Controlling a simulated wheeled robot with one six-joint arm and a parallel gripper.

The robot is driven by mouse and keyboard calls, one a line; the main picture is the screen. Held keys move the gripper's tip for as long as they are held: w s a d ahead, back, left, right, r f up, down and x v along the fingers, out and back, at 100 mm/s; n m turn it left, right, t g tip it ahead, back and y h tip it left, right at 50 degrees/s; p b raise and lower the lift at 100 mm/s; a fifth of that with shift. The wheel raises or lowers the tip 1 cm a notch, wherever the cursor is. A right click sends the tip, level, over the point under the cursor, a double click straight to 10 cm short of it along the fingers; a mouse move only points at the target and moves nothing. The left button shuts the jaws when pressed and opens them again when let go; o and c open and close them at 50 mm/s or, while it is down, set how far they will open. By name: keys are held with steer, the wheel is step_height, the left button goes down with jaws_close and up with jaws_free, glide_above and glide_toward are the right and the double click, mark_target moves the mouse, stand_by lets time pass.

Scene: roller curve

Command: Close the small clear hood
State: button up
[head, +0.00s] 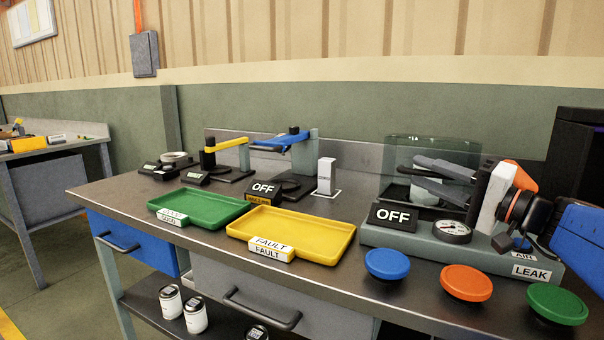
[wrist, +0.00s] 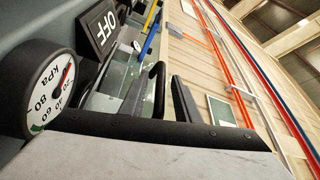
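The small clear hood (head: 408,148) is at the leak station on the right of the bench. Its see-through panel stands up behind my gripper; its exact angle is hard to tell. My gripper (head: 408,168) reaches in from the right in front of the panel, its two dark fingers apart. A pale round can (head: 426,190) shows behind and below the fingers, partly hidden. In the wrist view, a dark curved bar (wrist: 157,85) shows between the fingers of my gripper (wrist: 156,90); I cannot tell whether they touch it.
The station base (head: 400,238) carries an OFF sign (head: 395,216) and a pressure gauge (head: 452,231). Blue (head: 387,264), orange (head: 466,282) and green (head: 557,304) buttons line the front. A yellow tray (head: 335,240) and a green tray (head: 225,208) lie left. A black box (head: 575,150) stands right.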

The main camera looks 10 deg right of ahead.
steer(key=shift+v, duration=5.8)
steer(key=shift+f, duration=0.1)
